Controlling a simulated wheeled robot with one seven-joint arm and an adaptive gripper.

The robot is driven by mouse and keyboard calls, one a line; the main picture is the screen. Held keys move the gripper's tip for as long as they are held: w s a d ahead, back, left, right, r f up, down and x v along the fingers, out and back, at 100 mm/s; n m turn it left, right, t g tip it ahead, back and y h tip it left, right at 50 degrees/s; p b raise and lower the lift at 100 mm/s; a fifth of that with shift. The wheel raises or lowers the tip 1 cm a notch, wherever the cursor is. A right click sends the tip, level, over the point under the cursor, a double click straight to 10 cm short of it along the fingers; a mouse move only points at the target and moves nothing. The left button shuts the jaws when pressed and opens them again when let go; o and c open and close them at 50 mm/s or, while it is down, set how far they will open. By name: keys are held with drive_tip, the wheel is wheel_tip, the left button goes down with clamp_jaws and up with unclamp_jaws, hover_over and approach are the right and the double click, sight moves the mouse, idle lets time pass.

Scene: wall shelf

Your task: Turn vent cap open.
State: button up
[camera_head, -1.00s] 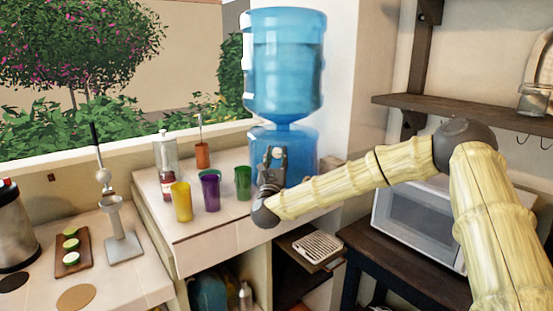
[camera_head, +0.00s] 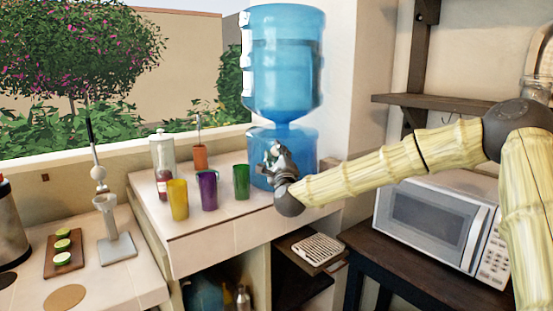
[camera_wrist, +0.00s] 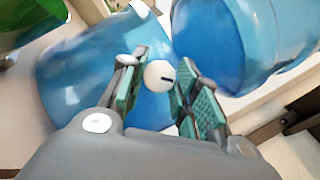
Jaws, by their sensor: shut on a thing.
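A small round white cap with a dark line across it, which I take as the vent cap (camera_wrist: 160,73), shows in the wrist view against the lower blue body of the water dispenser (camera_wrist: 75,85). My gripper (camera_wrist: 157,80) has one green-padded finger on each side of the cap and is shut on it. In the head view my gripper (camera_head: 275,150) is tilted at the front of the dispenser's lower blue body (camera_head: 308,150), below the large upper bottle (camera_head: 285,60).
Yellow (camera_head: 178,200), purple (camera_head: 208,190) and green (camera_head: 241,182) cups stand left of my gripper, the green one closest. A glass bottle (camera_head: 162,158) stands behind them. A shelf (camera_head: 440,108) and a microwave (camera_head: 430,220) are at the right.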

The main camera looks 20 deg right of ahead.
drive_tip(key=n+y, duration=0.1)
drive_tip(key=n, duration=0.2)
drive_tip(key=shift+r+g, duration=0.2)
drive_tip(key=shift+g, duration=0.2)
drive_tip(key=n+g+y+p, duration=0.1)
drive_tip(key=n+p, duration=0.1)
drive_tip(key=n, duration=0.2)
drive_tip(key=shift+r, duration=0.2)
drive_tip(key=n+g+p, duration=0.1)
drive_tip(key=n, duration=0.1)
drive_tip(key=shift+n, duration=0.3)
drive_tip(key=shift+n+g+p, duration=0.6)
drive_tip(key=shift+n+p, duration=0.6)
drive_tip(key=shift+n, duration=0.1)
drive_tip(key=shift+f, duration=0.15)
drive_tip(key=o, duration=1)
